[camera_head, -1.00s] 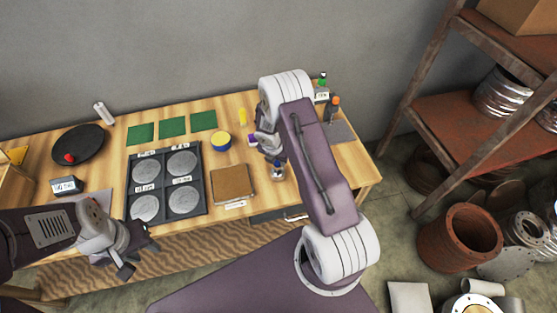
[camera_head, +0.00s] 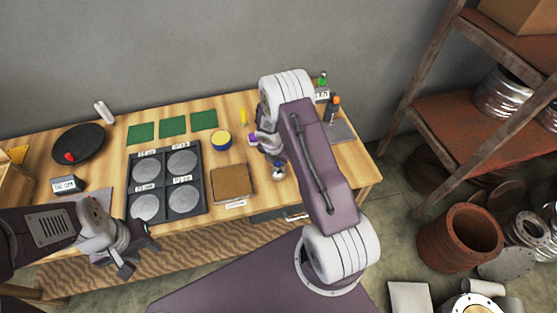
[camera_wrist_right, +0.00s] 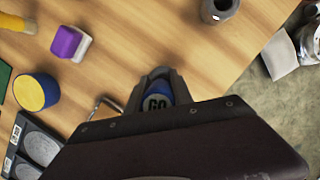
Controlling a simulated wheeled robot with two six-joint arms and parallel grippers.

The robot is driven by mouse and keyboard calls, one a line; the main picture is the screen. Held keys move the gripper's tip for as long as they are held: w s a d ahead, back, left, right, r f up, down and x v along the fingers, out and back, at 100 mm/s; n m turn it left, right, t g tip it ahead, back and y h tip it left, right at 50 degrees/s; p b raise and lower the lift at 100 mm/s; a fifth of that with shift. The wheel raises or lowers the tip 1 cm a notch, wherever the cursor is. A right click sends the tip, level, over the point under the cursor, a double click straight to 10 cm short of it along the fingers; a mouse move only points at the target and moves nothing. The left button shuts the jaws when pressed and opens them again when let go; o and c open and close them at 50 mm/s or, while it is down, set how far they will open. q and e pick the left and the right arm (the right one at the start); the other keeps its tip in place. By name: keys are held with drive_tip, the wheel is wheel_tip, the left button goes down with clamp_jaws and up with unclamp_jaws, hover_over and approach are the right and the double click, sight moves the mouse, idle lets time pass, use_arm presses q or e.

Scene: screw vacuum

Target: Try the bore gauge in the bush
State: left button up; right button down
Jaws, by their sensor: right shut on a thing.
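My right gripper (camera_wrist_right: 158,82) is shut on the gauge (camera_wrist_right: 157,101), a blue piece marked "GO" between its fingers in the right wrist view. The gauge's lower end is hidden. The bush (camera_wrist_right: 219,9) looks like a dark grey metal ring with a bore and a blue label, cut off at the top edge of that view. It also shows on the table in the head view (camera_head: 278,173), just below my right gripper (camera_head: 270,152). The gauge is apart from the bush. My left gripper (camera_head: 140,257) is open and empty at the table's front edge.
A purple and white block (camera_wrist_right: 71,43) and a blue and yellow round piece (camera_wrist_right: 36,91) stand near the right gripper. A brown square pad (camera_head: 233,182) and a black tray of grey discs (camera_head: 195,150) lie left. Bottles (camera_head: 334,107) stand behind right.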

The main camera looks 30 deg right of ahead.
drive_tip(key=shift+r+p, duration=3.6)
drive_tip(key=shift+p, duration=0.05)
drive_tip(key=shift+f, duration=0.15)
drive_tip(key=w+a+r+m+b, duration=0.2)
drive_tip(key=w+a+m+b, duration=0.15)
drive_tip(key=b, duration=0.45)
drive_tip(key=s+a+r+m+g+y+b, duration=0.1)
drive_tip(key=s+a+m+g, duration=0.1)
drive_tip(key=s+m, duration=0.5)
drive_tip(key=s+a+r+m+g+y+b, duration=0.1)
drive_tip(key=s+a+m+g, duration=0.2)
drive_tip(key=m, duration=1.1)
drive_tip(key=s+a, duration=0.2)
drive_tip(key=s, duration=0.2)
drive_tip(key=shift+r+y+b, duration=0.15)
drive_tip(key=shift+y+b, duration=0.15)
drive_tip(key=shift+b, duration=0.05)
